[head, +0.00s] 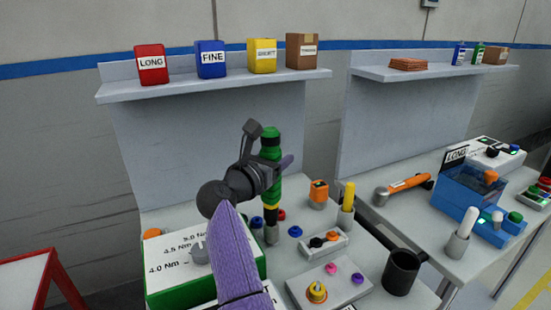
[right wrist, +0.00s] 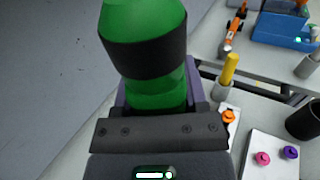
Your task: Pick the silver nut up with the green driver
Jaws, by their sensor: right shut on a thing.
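My right gripper (head: 268,180) is shut around the green driver (head: 271,150), which stands close to upright in the head view. The driver also fills the upper middle of the right wrist view (right wrist: 145,85), with a black band around its green body. Below the grip it shows a yellow and a black band, and its lower end meets a grey cylinder (head: 271,233). I cannot tell whether that cylinder is a holder around the driver or part of it. I cannot make out a silver nut in either view. My left gripper is not in view.
A white-topped green box with Nm marks (head: 165,268) stands at left. A small tray (head: 340,247), a grey plate with coloured parts (head: 345,292), a yellow driver (head: 348,196) and a black cup (head: 401,272) lie to the right. Shelves with boxes stand behind.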

